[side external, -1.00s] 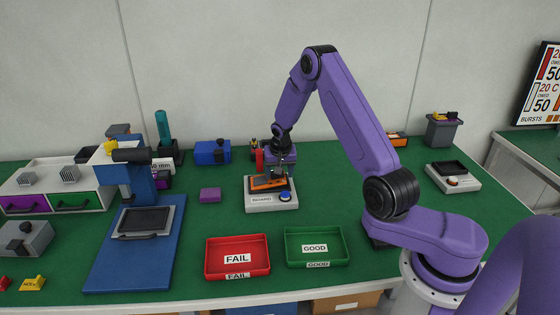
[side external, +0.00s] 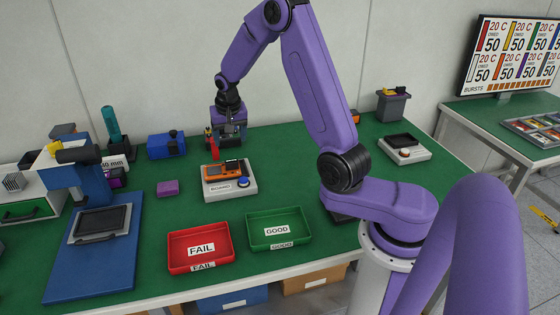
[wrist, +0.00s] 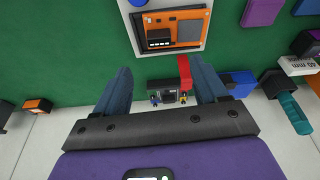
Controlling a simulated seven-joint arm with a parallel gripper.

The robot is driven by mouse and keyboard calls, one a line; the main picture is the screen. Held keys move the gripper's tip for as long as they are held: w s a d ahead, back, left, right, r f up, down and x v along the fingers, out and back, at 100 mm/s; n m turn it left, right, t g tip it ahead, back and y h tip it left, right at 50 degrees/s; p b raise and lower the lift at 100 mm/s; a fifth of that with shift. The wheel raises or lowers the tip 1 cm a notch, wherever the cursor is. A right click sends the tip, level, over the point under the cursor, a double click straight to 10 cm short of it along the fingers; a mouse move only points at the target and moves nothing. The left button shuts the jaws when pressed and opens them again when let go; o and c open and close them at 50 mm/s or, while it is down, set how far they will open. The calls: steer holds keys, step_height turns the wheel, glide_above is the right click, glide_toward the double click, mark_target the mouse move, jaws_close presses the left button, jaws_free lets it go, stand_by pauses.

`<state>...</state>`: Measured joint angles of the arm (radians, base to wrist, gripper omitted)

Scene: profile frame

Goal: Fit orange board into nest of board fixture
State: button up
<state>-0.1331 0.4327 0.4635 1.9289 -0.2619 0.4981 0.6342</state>
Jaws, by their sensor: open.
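The orange board (side external: 226,170) lies on the white board fixture (side external: 229,191), which carries a BOARD label and a blue button (side external: 243,182). The wrist view shows the orange board (wrist: 188,33) within the pale fixture (wrist: 140,48) at the top. My gripper (side external: 229,141) is raised above and behind the fixture, apart from the board. In the wrist view my gripper (wrist: 161,72) has its two fingers wide apart with nothing between them.
A red FAIL tray (side external: 181,265) and a green GOOD tray (side external: 262,242) stand in front of the fixture. A purple block (side external: 167,188) lies to its left, near a blue device (side external: 165,146). Another fixture (side external: 404,155) stands at right. Green table is clear between them.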

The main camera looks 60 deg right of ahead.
steer(key=s+a+r+n+y, duration=0.1)
steer(key=s+a+r+n, duration=0.2)
steer(key=s+a+n, duration=0.45)
steer(key=s+a+r+n+y, duration=0.1)
steer(key=s+a+r+n, duration=0.25)
steer(key=a, duration=0.65)
steer(key=s+n+g, duration=0.2)
steer(key=s+n, duration=0.7)
steer(key=s, duration=1.5)
steer(key=shift+a+r+n+y, duration=0.2)
steer(key=shift+r+n+y, duration=0.15)
steer(key=shift+n+y, duration=0.05)
steer(key=shift+s, duration=0.1)
steer(key=c, duration=0.4)
